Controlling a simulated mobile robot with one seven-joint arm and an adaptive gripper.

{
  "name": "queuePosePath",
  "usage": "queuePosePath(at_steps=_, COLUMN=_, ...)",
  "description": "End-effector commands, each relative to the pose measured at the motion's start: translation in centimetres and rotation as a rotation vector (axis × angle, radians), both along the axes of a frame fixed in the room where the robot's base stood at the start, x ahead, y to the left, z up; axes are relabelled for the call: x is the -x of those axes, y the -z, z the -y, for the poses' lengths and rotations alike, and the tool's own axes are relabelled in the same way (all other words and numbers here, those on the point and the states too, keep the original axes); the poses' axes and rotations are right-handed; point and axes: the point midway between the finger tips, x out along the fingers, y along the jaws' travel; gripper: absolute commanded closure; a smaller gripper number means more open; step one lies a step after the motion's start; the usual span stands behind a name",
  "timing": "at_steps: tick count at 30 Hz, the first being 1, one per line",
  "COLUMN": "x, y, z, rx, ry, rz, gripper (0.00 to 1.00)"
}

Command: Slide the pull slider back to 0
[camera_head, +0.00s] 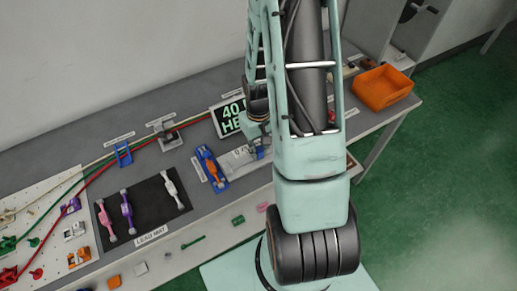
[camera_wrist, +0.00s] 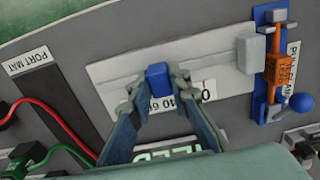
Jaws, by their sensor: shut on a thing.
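The pull slider's pale plate (camera_wrist: 110,72) lies on the grey bench, with a printed scale partly covered by my gripper. A blue knob (camera_wrist: 158,76) stands on the plate. My gripper (camera_wrist: 157,82) is shut on this blue knob, one finger on each side of it. In the head view the plate (camera_head: 238,162) shows beside the blue fixture, and my gripper (camera_head: 262,150) is low over its right part. My arm hides the rest of the plate and the knob there.
A blue fixture with an orange lever (camera_wrist: 280,67) stands close to one end of the plate. A sign (camera_head: 232,118) stands behind the plate. A black lead mat (camera_head: 148,222) with several leads lies left. An orange bin (camera_head: 382,88) sits at the bench's right end.

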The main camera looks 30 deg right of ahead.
Motion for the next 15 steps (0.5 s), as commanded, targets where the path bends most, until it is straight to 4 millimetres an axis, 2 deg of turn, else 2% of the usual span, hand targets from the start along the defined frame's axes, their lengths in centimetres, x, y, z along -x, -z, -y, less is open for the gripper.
queuePosePath(at_steps=5, x=0.0, y=0.1, z=-0.8, rx=0.000, ry=-0.003, rz=0.000, gripper=1.00)
queuePosePath(at_steps=12, x=0.0, y=0.2, z=-4.4, rx=0.000, ry=-0.005, rz=0.002, gripper=1.00)
queuePosePath(at_steps=15, x=0.1, y=0.1, z=-5.4, rx=0.000, ry=-0.003, rz=0.001, gripper=1.00)
